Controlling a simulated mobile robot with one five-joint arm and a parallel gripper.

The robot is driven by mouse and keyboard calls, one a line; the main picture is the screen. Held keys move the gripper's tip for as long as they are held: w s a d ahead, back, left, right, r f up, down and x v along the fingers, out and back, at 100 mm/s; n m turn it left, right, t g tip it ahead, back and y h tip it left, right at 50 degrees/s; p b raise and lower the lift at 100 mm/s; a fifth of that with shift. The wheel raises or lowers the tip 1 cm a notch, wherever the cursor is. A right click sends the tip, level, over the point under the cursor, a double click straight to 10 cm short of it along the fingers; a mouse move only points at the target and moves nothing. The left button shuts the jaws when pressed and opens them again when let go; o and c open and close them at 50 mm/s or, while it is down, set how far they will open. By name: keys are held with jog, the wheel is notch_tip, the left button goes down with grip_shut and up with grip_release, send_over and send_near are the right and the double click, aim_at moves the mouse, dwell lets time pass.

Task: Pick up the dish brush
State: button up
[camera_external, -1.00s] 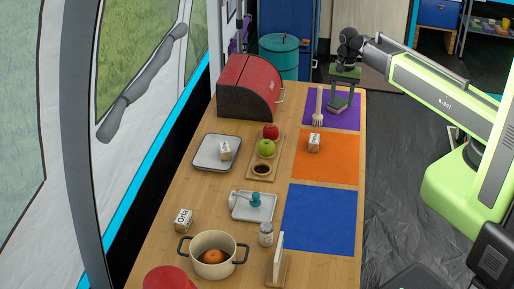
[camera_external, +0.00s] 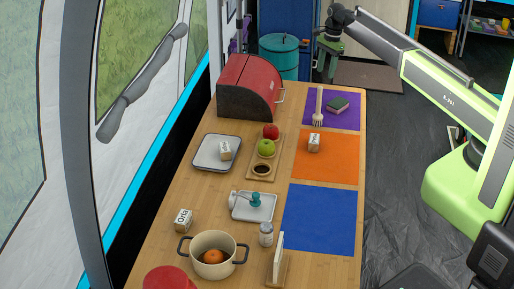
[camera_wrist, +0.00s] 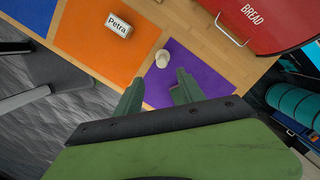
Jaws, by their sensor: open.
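My gripper (camera_external: 327,70) is open and empty, above and beyond the far end of the table, apart from the brush. In the wrist view my gripper's fingers (camera_wrist: 160,86) are spread, with the cream piece past their tips.
A box marked Petra (camera_external: 314,142) sits on the orange mat (camera_external: 340,165). The red-lidded bread box (camera_external: 250,88) stands left of the purple mat. The blue mat (camera_external: 320,220) is bare.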

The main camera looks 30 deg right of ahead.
jog(key=b, duration=0.7)
send_near(313, 109)
jog(key=shift+s+d+f, duration=0.1)
jog(key=shift+d+f, duration=0.05)
jog(key=shift+f, duration=0.3)
jog(key=f+b, duration=0.3)
jog(key=a+f+b, duration=0.1)
jog(key=f+b, duration=0.1)
jog(key=shift+w+a+f, duration=0.15)
jog(key=shift+w+f, duration=0.1)
jog(key=shift+r, duration=0.2)
grip_shut()
